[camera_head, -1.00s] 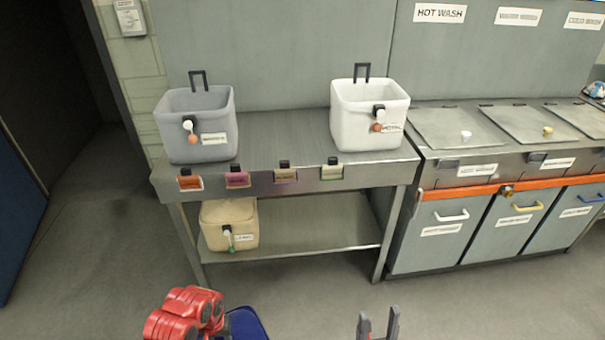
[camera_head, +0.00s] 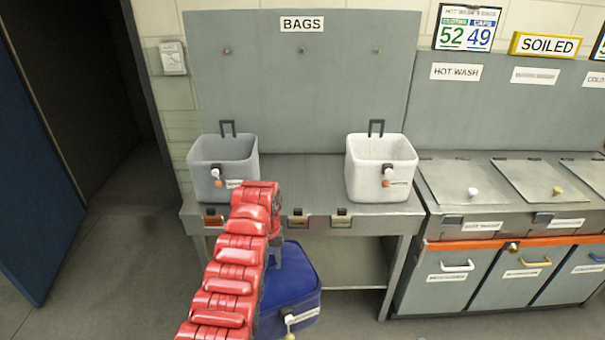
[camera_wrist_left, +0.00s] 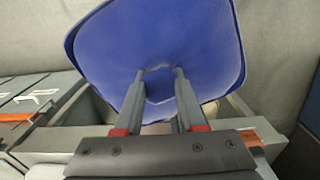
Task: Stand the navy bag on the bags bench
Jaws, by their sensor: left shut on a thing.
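The navy bag (camera_head: 292,275) hangs in front of the bags bench (camera_head: 305,180), below the level of its top. It is tilted, with a white tag at its lower end. My left gripper (camera_head: 276,248) is shut on the navy bag at its upper part, and the arm hides part of the bag. In the left wrist view, the gripper's fingers (camera_wrist_left: 159,78) reach to the blue bag (camera_wrist_left: 155,40). My right gripper is out of view.
A grey bag (camera_head: 222,160) stands at the left of the bench top and a white bag (camera_head: 380,168) at the right. Bare top lies between them. A BAGS sign (camera_head: 302,24) is on the back panel. Lidded bins (camera_head: 470,190) stand to the right.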

